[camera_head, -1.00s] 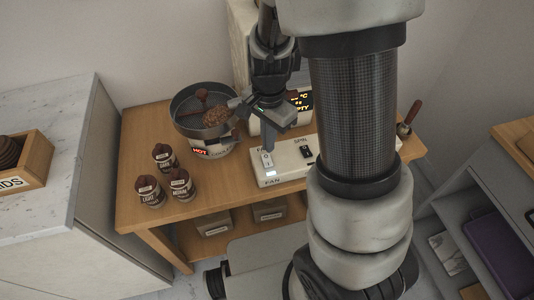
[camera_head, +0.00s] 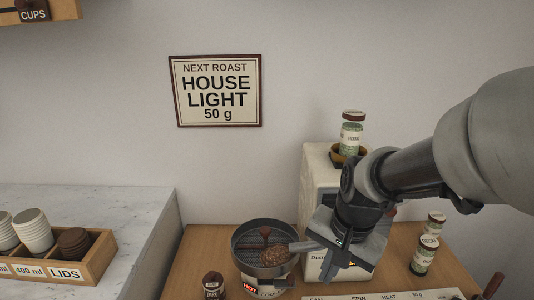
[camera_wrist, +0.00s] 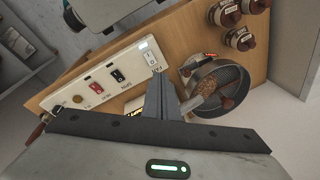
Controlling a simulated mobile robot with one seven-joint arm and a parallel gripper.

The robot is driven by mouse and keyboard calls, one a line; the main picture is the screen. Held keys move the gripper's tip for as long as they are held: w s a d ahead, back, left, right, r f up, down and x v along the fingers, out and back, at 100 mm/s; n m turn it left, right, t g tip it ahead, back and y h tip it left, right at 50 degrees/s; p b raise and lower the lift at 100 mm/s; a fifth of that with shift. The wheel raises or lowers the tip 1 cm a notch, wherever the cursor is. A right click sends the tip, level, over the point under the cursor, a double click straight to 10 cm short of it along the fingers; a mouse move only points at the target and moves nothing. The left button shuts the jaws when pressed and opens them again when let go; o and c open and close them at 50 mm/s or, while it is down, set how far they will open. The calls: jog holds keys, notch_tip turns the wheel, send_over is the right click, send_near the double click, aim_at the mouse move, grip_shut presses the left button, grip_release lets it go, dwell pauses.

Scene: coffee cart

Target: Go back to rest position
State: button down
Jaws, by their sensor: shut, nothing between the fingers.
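My gripper (camera_head: 335,268) hangs over the wooden cart top, right of the roasting pan and in front of the pale machine. In the wrist view my gripper (camera_wrist: 161,100) has its fingers together with nothing between them. It is apart from the switch panel (camera_wrist: 103,84) and the pan (camera_wrist: 222,86). The switch panel (camera_head: 400,297) shows only as a strip at the bottom edge.
A pale machine (camera_head: 316,190) stands behind my gripper, with a jar (camera_head: 351,135) on top. Two jars (camera_head: 424,258) stand at right. A brown-lidded canister (camera_head: 213,286) is left of the pan. A sign (camera_head: 216,91) reads HOUSE LIGHT 50 g. Cups and lids (camera_head: 74,243) sit at left.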

jog(key=s+d+r+n+t+h, duration=0.1)
jog(key=s+r+n+t, duration=0.3)
jog(key=s+r+n, duration=0.45)
notch_tip(320, 180, up, 17)
jog(key=m+p, duration=0.1)
jog(key=p, duration=1.3)
jog(key=shift+s+g, duration=0.2)
jog(key=shift+g, duration=0.1)
jog(key=shift+d+m, duration=0.1)
jog(key=shift+m, duration=0.15)
